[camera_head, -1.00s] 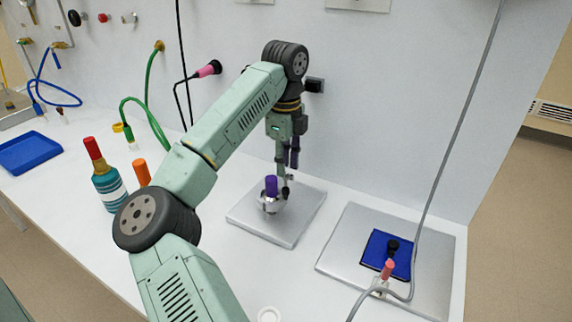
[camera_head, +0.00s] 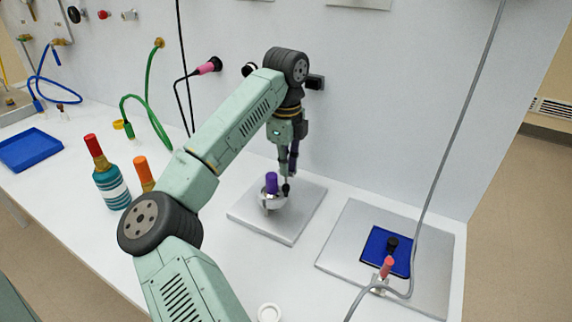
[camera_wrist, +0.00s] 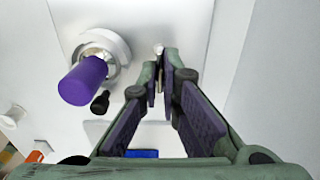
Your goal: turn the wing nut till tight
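My gripper (camera_head: 287,184) points down at the grey metal plate, just behind a round silver fitting (camera_head: 266,201) with a purple cylinder (camera_head: 271,183) on it. In the wrist view my fingertips (camera_wrist: 160,72) are close together, with a small silver piece between them, which appears to be the wing nut (camera_wrist: 159,84). A pale end shows just beyond the tips. The fingers hide most of it, and I cannot tell how far it is screwed down. In the head view the wing nut is hidden. The purple cylinder (camera_wrist: 83,81) and a black knob (camera_wrist: 100,102) are left of my fingers.
The grey plate (camera_head: 290,228) lies on the white bench near the wall. A second plate (camera_head: 345,225) at right bears a blue panel (camera_head: 378,243). A grey hose (camera_head: 440,165) hangs over it. A striped bottle (camera_head: 111,187) and a blue tray (camera_head: 30,151) are at left.

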